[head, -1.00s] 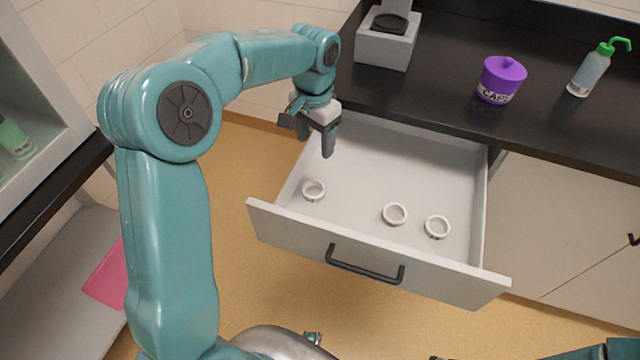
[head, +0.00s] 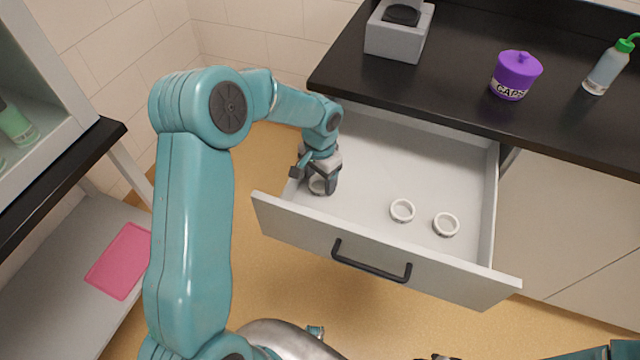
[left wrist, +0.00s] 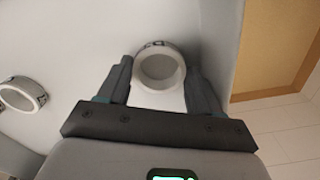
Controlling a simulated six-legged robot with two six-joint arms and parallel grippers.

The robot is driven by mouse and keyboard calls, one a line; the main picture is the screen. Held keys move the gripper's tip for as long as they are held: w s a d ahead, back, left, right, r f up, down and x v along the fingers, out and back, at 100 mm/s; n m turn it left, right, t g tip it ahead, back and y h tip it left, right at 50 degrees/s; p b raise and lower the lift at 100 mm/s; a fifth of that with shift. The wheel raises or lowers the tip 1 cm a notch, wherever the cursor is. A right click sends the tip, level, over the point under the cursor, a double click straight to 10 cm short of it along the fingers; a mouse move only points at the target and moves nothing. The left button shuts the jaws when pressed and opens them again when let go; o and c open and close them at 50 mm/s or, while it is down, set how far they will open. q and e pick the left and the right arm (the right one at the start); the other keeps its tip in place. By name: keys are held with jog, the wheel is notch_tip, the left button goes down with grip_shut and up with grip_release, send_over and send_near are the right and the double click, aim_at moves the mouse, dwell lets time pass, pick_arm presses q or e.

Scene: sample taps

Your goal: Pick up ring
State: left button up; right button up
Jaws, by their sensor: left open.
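Three white rings lie in the open drawer (head: 365,160). The left ring (head: 318,187) is at the drawer's left side, partly hidden by my left gripper (head: 317,185). The middle ring (head: 402,210) and the right ring (head: 446,224) lie apart from it, near the drawer front. In the left wrist view the left ring (left wrist: 160,66) sits between the tips of my open left gripper (left wrist: 158,80), with one finger on each side. Another ring (left wrist: 22,94) shows at the left edge there. A dark object at the bottom right of the head view may be my right gripper; its jaws are unclear.
The drawer's left wall and its front with a dark handle (head: 371,261) are close to my left gripper. On the black counter stand a grey device (head: 394,42), a purple CAPS jar (head: 515,76) and a green-topped bottle (head: 607,70). A pink tray (head: 119,262) lies on the left shelf.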

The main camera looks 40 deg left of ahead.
pick_arm(q)
jog(key=shift+f, duration=0.1)
jog(key=c, duration=0.7)
notch_tip(320, 180, up, 20)
jog(key=shift+p, duration=0.95)
